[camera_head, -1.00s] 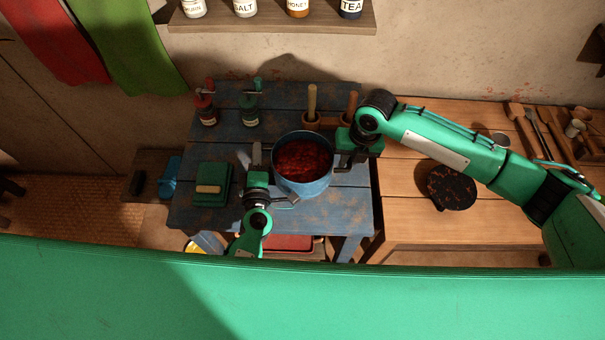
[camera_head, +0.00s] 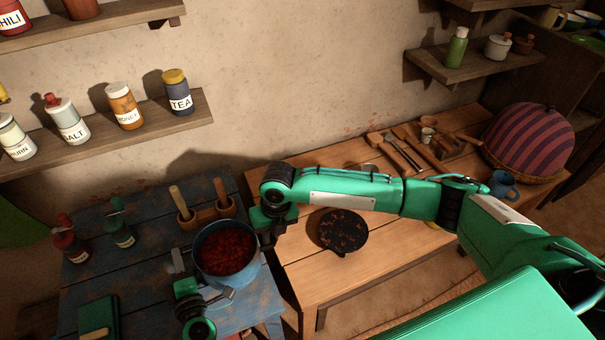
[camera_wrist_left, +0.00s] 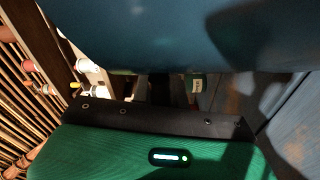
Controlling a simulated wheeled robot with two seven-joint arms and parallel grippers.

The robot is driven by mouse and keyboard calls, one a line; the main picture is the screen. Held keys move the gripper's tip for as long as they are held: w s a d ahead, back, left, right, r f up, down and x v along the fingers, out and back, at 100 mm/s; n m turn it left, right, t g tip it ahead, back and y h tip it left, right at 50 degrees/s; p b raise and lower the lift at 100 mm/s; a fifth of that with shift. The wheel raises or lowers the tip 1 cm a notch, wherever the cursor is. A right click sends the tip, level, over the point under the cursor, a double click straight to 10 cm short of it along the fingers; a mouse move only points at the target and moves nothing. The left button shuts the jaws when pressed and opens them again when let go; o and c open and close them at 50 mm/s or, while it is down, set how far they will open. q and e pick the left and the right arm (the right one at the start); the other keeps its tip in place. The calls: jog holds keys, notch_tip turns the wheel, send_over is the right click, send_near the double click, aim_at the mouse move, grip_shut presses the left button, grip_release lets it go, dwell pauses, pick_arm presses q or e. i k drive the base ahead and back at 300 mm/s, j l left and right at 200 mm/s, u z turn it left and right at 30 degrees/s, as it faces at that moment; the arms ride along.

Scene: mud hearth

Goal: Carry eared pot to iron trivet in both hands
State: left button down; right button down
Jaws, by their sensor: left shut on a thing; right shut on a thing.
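The eared pot (camera_head: 232,282) is blue with dark red contents and sits at the right part of the blue table in the head view. My left gripper (camera_head: 184,284) is shut on its left side, and my right gripper (camera_head: 266,228) is shut on its right side. The ears are mostly hidden by the grippers. I cannot tell whether the pot touches the table. A round dark, rust-speckled plate, apparently the iron trivet (camera_head: 342,231), lies on the wooden table right of the pot. In the left wrist view the pot wall (camera_wrist_left: 180,35) fills the top.
Red (camera_head: 68,240) and green (camera_head: 120,232) bottles stand left. Utensils (camera_head: 405,148) and a striped dome (camera_head: 530,138) are at the back of the wooden table (camera_head: 300,265). Bare wood surrounds the trivet.

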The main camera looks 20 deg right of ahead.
aim_at(343, 229)
jog(key=l+z, duration=0.1)
jog(key=l, duration=0.35)
jog(key=i+l, duration=0.1)
jog(key=l, duration=0.35)
jog(key=l+z, duration=0.15)
jog(key=l, duration=0.3)
jog(key=i, duration=0.05)
